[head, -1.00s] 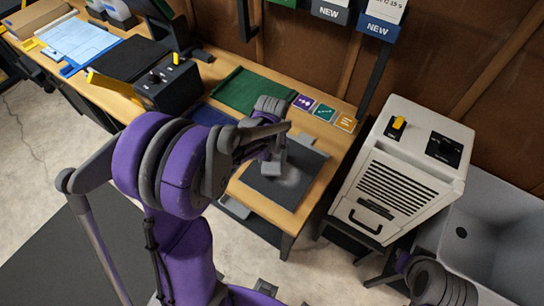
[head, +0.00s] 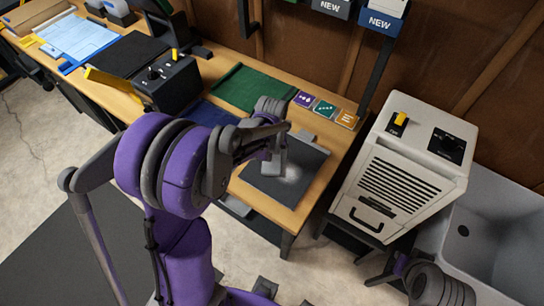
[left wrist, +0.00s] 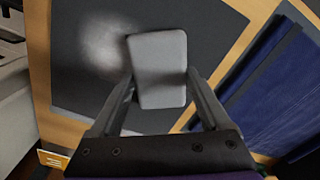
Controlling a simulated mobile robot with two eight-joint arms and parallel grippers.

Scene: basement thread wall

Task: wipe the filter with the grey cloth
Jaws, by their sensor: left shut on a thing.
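The filter is a dark square panel (head: 262,184) flat on the wooden bench, with a pale dusty patch (head: 293,174) near its middle. In the left wrist view the panel (left wrist: 220,40) lies under my gripper, and the pale patch is just left of the cloth. My left gripper (head: 272,165) is shut on the grey cloth (left wrist: 158,65), which looks like a folded, rounded pad. The cloth is over the panel beside the patch; I cannot tell if it presses on it.
A green mat (head: 252,88) and a blue cloth (left wrist: 265,85) lie beside the panel. Coloured cards (head: 325,108) line the bench's back edge. A black control box (head: 168,82) stands left. A cream vented machine (head: 400,180) and a grey sink (head: 500,225) stand right.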

